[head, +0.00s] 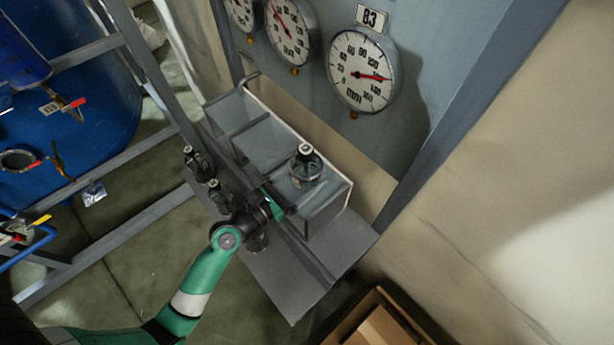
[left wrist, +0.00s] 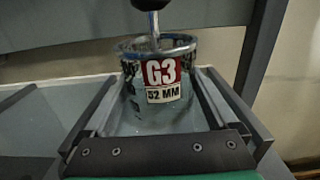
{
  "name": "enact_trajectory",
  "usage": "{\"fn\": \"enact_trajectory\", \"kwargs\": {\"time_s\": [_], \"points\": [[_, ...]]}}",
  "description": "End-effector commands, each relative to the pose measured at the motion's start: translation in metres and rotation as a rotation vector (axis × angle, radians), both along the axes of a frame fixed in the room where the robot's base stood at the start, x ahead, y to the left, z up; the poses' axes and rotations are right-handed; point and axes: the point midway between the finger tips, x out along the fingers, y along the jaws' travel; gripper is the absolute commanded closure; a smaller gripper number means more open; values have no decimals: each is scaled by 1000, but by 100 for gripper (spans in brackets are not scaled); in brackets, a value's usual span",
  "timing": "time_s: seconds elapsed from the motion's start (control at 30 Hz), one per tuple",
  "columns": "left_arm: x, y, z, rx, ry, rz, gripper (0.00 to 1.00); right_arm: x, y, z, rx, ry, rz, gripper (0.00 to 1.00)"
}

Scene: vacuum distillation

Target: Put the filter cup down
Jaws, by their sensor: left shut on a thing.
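The filter cup (head: 307,170) is a clear glass cup with a dark top. In the left wrist view the cup (left wrist: 158,82) stands upright with a red and white label reading G3, 52 MM. My left gripper (head: 292,188) reaches in from the lower left. In the left wrist view its two fingers (left wrist: 155,105) lie on either side of the cup, shut on it. The cup is at the near right compartment of the grey divided tray (head: 330,208). Its base is not clearly seen, so I cannot tell whether it touches the tray floor. My right gripper is not in view.
Several dark-topped vessels (head: 220,192) stand along the grey shelf's (head: 285,285) left side, close to my left arm. A grey panel with round gauges (head: 361,72) rises behind the tray. A cardboard box (head: 380,325) is at the lower right. The tray's far compartments look empty.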

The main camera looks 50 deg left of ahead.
Motion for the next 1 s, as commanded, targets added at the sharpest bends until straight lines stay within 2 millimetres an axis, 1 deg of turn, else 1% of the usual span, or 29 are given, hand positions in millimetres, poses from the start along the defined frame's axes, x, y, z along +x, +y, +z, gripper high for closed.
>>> {"fn": "enact_trajectory", "kwargs": {"time_s": [0.47, 0.5, 0.53, 0.7, 0.77, 0.83, 0.87, 0.9, 0.97, 1.0], "points": [[0, 0, -16, 1, 8, 1, 100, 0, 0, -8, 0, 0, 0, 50], [-1, 0, -18, 1, 12, 0, 6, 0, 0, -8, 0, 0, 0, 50], [-1, 0, -18, 2, 13, 0, 1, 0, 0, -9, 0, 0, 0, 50], [-1, 0, -19, 5, 16, -1, 0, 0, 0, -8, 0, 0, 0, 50], [-1, -1, -14, 5, 17, -2, 0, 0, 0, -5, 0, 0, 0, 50], [-1, -1, -4, 4, 16, -2, 0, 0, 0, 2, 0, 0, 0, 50], [-5, 0, -5, 3, 18, 0, 0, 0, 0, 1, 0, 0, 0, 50], [-14, 1, -10, 1, 19, 2, 0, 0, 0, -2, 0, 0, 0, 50], [-28, 1, -8, -1, 16, 2, 0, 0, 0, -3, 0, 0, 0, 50], [-38, 1, -8, 0, 14, 4, 0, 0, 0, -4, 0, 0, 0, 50]]}}
